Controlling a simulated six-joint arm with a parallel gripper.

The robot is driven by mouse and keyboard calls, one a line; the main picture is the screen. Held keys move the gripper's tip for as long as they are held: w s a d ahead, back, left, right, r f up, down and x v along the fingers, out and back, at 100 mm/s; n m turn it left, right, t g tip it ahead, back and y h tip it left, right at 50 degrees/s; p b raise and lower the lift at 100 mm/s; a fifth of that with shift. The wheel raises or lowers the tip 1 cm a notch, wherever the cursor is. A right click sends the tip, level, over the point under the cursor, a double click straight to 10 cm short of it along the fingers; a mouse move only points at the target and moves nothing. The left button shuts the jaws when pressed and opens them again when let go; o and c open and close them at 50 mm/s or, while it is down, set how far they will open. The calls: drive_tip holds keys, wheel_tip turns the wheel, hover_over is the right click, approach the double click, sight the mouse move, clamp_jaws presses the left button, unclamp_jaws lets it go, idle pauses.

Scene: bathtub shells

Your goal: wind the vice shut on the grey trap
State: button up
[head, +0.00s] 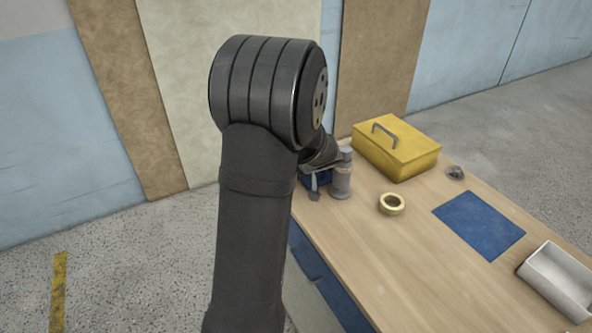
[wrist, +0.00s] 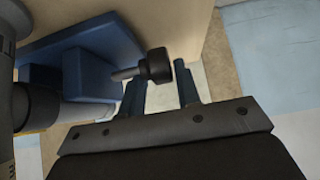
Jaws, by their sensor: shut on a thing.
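The blue vice (wrist: 85,60) fills the upper left of the wrist view; in the head view a little of its blue (head: 318,179) shows at the bench's far left corner. Its screw rod (wrist: 124,74) ends in a black knob (wrist: 158,66). My gripper (wrist: 158,76) has a finger on each side of this knob and is shut on it. The grey trap (head: 341,182) stands upright beside the vice; its grey body (wrist: 18,110) and side pipe (wrist: 85,112) show at the wrist view's left. The jaws' contact with the trap is hidden.
A yellow toolbox (head: 398,148) stands at the back of the wooden bench (head: 365,255). A tape ring (head: 391,204), a small grey part (head: 455,172), a blue mat (head: 479,224) and a white tray (head: 560,280) lie to the right. The bench's front middle is clear.

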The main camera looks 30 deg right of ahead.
drive_tip(key=shift+s+a+f+t, duration=0.1)
drive_tip(key=shift+s+a+t, duration=0.05)
drive_tip(key=shift+t, duration=0.8)
drive_tip(key=shift+s+a+f+t, duration=0.1)
drive_tip(key=shift+a+t, duration=0.05)
drive_tip(key=shift+t, duration=1.2)
drive_tip(key=o, duration=0.7)
drive_tip(key=shift+s+a, duration=0.1)
drive_tip(key=shift+a, duration=0.05)
drive_tip(key=shift+o, duration=0.2)
drive_tip(key=shift+d+r, duration=0.1)
drive_tip(key=shift+d, duration=0.15)
drive_tip(key=shift+s+r, duration=0.15)
drive_tip(key=shift+s, duration=0.1)
drive_tip(key=v, duration=1.6)
drive_tip(key=shift+s, duration=0.4)
